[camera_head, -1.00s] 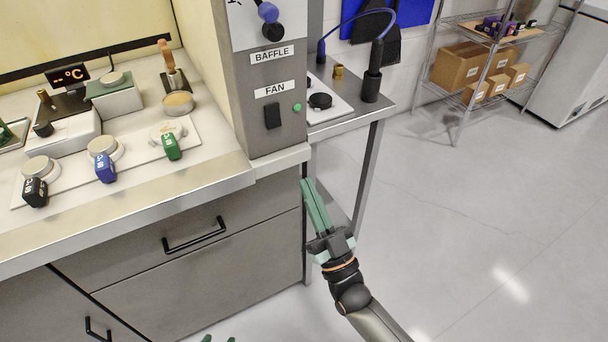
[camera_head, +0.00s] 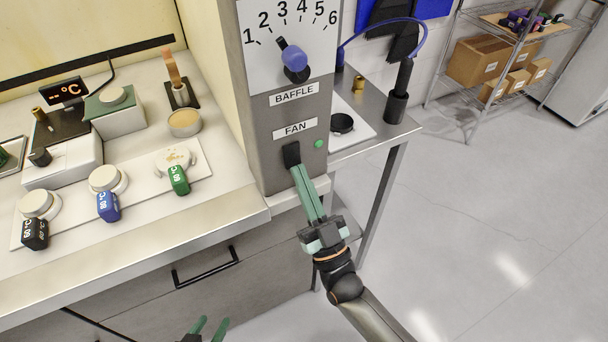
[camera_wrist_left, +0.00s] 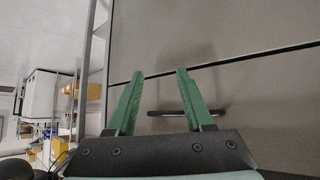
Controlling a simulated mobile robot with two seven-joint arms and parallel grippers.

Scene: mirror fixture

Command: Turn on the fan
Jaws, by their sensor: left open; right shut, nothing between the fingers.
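The black fan switch (camera_head: 291,152) is on the grey front panel (camera_head: 268,172), below the label FAN (camera_head: 296,129). A small green round light or button (camera_head: 319,143) is to its right. My right gripper (camera_head: 296,170) is shut and empty. Its green fingertips overlap the lower edge of the switch in the head view; I cannot tell whether they touch it. My left gripper (camera_head: 209,326) is open and empty at the bottom of the head view. In the left wrist view its fingers (camera_wrist_left: 155,78) face the drawer front and its black handle (camera_wrist_left: 186,113).
Above is a baffle dial with a blue knob (camera_head: 294,58). A side table (camera_head: 372,146) stands right of the panel.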

